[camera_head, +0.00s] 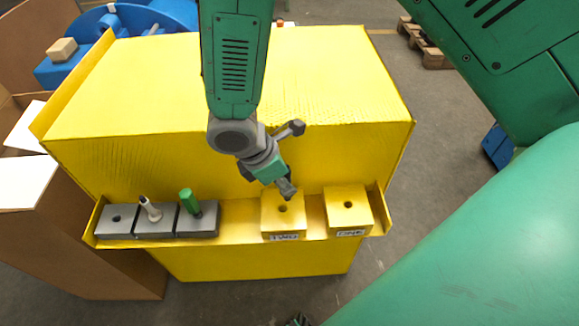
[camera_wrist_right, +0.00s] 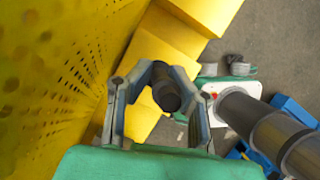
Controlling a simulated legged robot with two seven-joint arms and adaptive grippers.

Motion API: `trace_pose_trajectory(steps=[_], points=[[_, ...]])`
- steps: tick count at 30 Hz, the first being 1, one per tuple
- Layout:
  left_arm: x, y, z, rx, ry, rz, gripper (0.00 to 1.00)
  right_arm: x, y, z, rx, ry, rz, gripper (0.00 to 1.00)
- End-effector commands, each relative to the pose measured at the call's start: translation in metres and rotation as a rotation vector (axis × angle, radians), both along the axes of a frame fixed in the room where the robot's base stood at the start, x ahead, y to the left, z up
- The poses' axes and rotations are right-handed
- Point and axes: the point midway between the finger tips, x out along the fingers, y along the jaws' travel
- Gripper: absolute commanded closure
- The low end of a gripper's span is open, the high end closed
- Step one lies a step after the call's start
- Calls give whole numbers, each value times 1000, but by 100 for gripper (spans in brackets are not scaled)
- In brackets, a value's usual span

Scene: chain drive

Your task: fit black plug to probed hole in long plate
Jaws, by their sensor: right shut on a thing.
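My right gripper (camera_head: 285,187) comes down from the top centre of the head view, with its tips just above and behind the yellow block labelled TWO (camera_head: 270,226). That block has a round dark hole (camera_head: 282,209) in its top. In the right wrist view the two fingers are closed on a black cylindrical plug (camera_wrist_right: 166,93), its round end facing the camera. In the head view the plug cannot be told apart from the fingers. A second yellow block, labelled ONE (camera_head: 362,218), also has a hole. I cannot tell which part is the long plate.
On the left of the yellow ledge (camera_head: 240,222) stand three grey blocks: one with an empty hole (camera_head: 116,220), one with a pale peg (camera_head: 150,207), one with a green peg (camera_head: 190,200). A tall yellow box wall (camera_head: 160,160) rises behind the ledge.

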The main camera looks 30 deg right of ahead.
Motion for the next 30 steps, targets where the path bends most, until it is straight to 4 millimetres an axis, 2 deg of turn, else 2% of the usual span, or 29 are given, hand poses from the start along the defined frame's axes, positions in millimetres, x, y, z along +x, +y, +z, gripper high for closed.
trace_pose_trajectory(steps=[3,9,16,30], points=[[0,1,-8,1,0,2,52,0,4,-11,-3,-1,3,100],[0,1,-10,2,0,3,52,0,-4,-19,6,-1,1,100],[0,1,-10,1,0,2,52,0,-11,-20,14,0,-1,100],[0,1,-8,1,0,3,52,1,4,-16,-2,-2,2,100]])
